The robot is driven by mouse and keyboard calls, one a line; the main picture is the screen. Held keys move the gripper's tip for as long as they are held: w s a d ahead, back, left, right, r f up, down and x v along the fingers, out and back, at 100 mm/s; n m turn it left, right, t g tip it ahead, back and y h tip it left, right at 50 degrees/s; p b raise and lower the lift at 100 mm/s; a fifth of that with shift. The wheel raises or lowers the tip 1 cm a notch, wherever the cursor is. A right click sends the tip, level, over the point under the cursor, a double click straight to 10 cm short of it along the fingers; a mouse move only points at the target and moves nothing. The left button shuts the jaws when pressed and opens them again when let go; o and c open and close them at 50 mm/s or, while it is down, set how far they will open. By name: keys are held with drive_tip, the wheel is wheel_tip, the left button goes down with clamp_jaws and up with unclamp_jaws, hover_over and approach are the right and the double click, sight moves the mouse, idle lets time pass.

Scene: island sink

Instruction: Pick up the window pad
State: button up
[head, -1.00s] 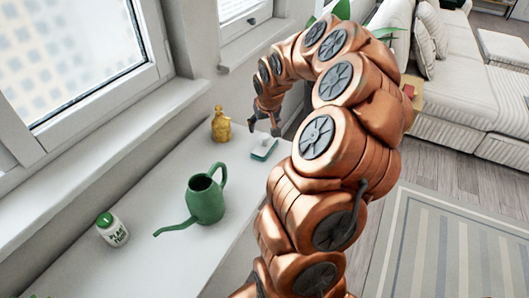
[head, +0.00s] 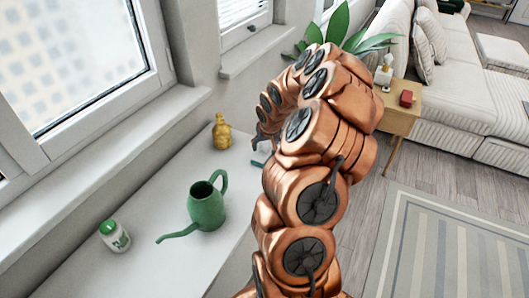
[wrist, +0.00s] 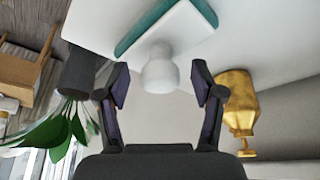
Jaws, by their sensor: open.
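The window pad shows in the wrist view as a white piece with a teal-green band (wrist: 150,27) and a rounded white knob (wrist: 160,72). It lies on the white counter or sill surface. In the head view only a small teal edge of the window pad (head: 258,162) shows; my arm hides the rest. My gripper (wrist: 160,82) is open, with one dark finger on each side of the knob in the picture. I cannot tell whether the knob is fully between the fingertips, and I see no clear contact. In the head view my gripper is mostly hidden behind my arm.
A green watering can (head: 206,205) and a white bottle with green cap (head: 114,236) stand nearer. A plant (head: 345,35) and wooden side table (head: 398,105) are beyond.

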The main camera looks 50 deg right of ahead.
drive_tip(key=shift+w+f, duration=0.1)
drive_tip(key=shift+f, duration=0.15)
drive_tip(key=c, duration=1.3)
